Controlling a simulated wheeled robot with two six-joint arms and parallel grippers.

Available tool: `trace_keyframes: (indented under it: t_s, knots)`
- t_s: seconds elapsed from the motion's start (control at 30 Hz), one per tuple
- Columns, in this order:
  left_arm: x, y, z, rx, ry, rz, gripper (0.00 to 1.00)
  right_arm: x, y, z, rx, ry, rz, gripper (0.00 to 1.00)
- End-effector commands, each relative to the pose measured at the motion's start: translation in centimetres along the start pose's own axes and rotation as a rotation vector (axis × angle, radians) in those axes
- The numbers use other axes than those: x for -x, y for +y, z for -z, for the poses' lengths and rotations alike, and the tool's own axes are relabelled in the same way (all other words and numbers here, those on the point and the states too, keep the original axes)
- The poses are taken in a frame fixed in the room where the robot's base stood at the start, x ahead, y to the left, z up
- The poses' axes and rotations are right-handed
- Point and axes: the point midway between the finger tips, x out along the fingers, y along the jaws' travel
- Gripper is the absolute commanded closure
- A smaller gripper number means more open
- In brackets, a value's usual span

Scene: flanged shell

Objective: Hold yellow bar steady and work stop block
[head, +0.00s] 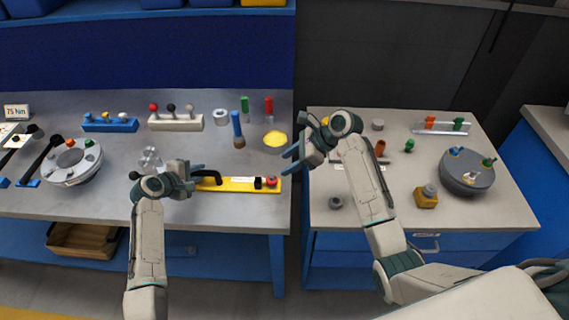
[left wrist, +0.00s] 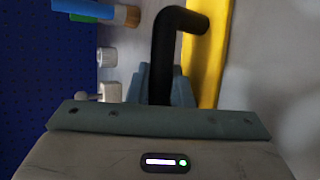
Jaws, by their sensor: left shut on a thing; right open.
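The yellow bar (head: 222,186) lies on the left bench near its front edge. I cannot tell which of these is the stop block. My left gripper (head: 192,176) is shut on the black handle. The left wrist view shows the bent handle (left wrist: 178,22) between the fingers (left wrist: 166,85), beside the yellow bar (left wrist: 207,60). My right gripper (head: 299,142) is open and empty, above and right of the bar's right end.
A gap separates the left bench from the right bench (head: 400,215). Behind the bar stand a blue-handled brush (head: 238,130), a yellow dish (head: 275,139) and a knob rack (head: 175,122). A round flanged shell (head: 72,162) lies left. A grey dome (head: 467,172) stands right.

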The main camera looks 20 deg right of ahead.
Motion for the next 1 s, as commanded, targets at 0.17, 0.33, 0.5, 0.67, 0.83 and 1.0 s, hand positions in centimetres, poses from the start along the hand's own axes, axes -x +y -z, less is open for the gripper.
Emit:
trace_keyframes:
  t_s: [0.17, 0.33, 0.5, 0.67, 0.83, 1.0]
  knots:
    - [0.0, 0.0, 0.0, 0.0, 0.0, 0.0, 1.0, 0.0, 0.0, 0.0, 0.0, 0.0, 0.0, 0.51]
    - [0.0, 0.0, 0.0, 0.0, -0.001, 0.0, 0.67, 0.0, 0.0, 0.0, 0.0, 0.0, 0.0, 0.51]
    - [0.0, 0.0, 0.0, 0.0, 0.0, 0.0, 0.55, 0.0, 0.0, 0.0, 0.001, 0.0, 0.0, 0.51]
    - [0.0, 0.0, 0.0, 0.0, 0.0, 0.0, 0.55, 0.0, 0.0, 0.0, 0.001, 0.0, 0.0, 0.51]
    - [1.1, 0.0, 0.1, 0.0, 0.001, 0.0, 0.55, 0.0, 0.0, 0.0, 0.001, 0.0, 0.0, 0.51]
    - [4.1, -0.1, 0.1, -0.002, 0.002, -0.001, 0.55, 0.0, 0.0, 0.0, 0.001, 0.0, 0.0, 0.51]
